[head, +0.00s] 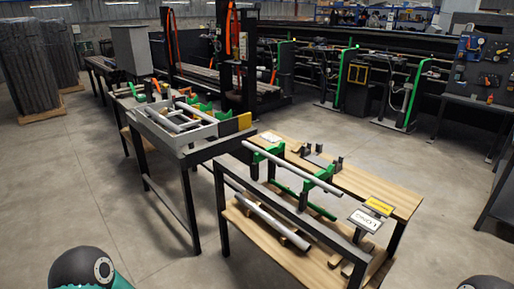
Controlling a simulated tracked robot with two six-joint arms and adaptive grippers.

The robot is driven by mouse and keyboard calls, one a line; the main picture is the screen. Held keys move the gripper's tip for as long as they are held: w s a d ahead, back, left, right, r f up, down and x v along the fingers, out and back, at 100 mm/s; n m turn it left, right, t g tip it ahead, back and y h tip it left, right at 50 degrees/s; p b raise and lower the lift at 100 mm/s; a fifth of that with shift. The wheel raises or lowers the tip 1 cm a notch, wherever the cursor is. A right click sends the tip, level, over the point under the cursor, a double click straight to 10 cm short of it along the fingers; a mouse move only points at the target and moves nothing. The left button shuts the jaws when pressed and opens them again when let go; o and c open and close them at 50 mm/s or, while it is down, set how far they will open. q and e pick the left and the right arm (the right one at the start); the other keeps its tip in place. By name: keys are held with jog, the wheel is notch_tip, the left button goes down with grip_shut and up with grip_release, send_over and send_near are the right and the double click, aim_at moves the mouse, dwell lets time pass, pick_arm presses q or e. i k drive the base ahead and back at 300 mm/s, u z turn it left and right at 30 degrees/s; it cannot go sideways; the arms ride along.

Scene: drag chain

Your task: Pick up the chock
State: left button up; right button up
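I cannot tell for certain which thing is the chock. Small pale wooden blocks lie beside and near a grey tube (270,223) on the lower shelf of the front bench; one block (334,261) is to the right of the tube. A yellow block (244,121) sits at the right end of the table behind, and may be another candidate. Only rounded dark parts of my arms show at the bottom left and bottom right edges. Neither gripper shows, so their state is hidden.
The front wooden bench (380,187) holds green supports (322,175) with a long tube (292,167) across them, plus labelled signs (366,219). A light tray (178,134) of tubes stands on the table behind. Machines line the back. Floor at left (70,180) is clear.

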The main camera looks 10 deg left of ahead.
aim_at(297, 147)
jog(key=u, duration=0.3)
jog(key=k, duration=0.45)
jog(key=u, duration=0.4)
jog(key=i, duration=1.55)
jog(key=z, duration=0.5)
